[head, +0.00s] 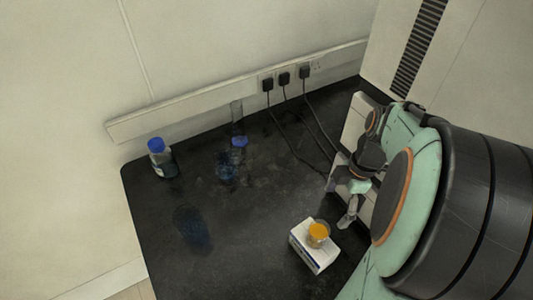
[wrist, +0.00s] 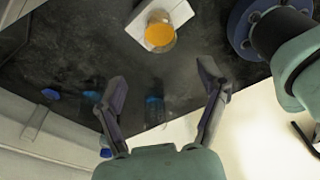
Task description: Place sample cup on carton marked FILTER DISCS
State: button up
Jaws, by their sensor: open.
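The sample cup (head: 319,232), clear with orange contents or lid, stands upright on top of a white carton (head: 314,259) at the front right of the dark bench. In the wrist view the cup (wrist: 160,33) and a part of the carton (wrist: 138,29) show near the top edge. Print on the carton is too small to read. My gripper (head: 347,212) is to the right of the cup and apart from it. In the wrist view its fingers (wrist: 163,80) are spread wide with nothing between them.
A clear cylinder (head: 237,112) stands behind the middle one. A dark blue transparent vessel (head: 192,231) is at front left. Cables (head: 296,131) hang from wall plugs onto the bench.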

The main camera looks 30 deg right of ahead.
jog(key=s+a+r+m, duration=0.1)
jog(key=s+a+m, duration=0.1)
jog(key=a+m, duration=0.4)
jog(key=s+a+r+m+g, duration=0.1)
jog(key=a+m, duration=0.5)
jog(key=a, duration=0.8)
jog(key=shift+s+r+h, duration=0.4)
jog(key=shift+s+r, duration=0.2)
jog(key=shift+s, duration=0.25)
